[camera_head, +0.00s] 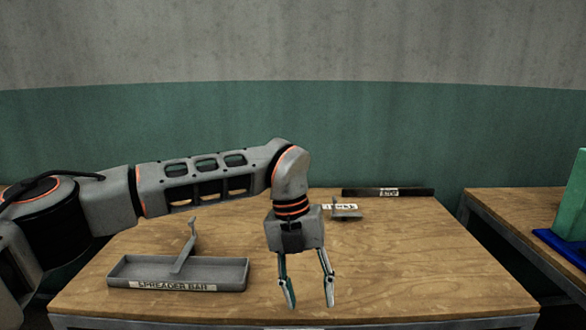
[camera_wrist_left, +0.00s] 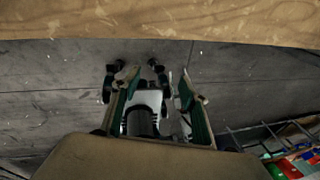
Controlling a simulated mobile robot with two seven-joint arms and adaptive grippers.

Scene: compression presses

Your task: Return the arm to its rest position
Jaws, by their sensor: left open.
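My left arm comes in from the left in the head view and bends down over the table. My left gripper (camera_head: 309,300) points down, open and empty, over the front part of the wooden table (camera_head: 420,270). In the left wrist view its two fingers (camera_wrist_left: 153,90) are apart with nothing between them. Beyond them are the grey floor and part of my own base. My right gripper is in neither view.
A grey tray labelled SPREADER BAR (camera_head: 125,284) holds a grey metal part (camera_head: 187,248). A small grey part (camera_head: 346,212) lies at the back by a white label. A dark bar (camera_head: 365,192) lies along the back edge. Another table (camera_head: 500,205) stands right, across a gap.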

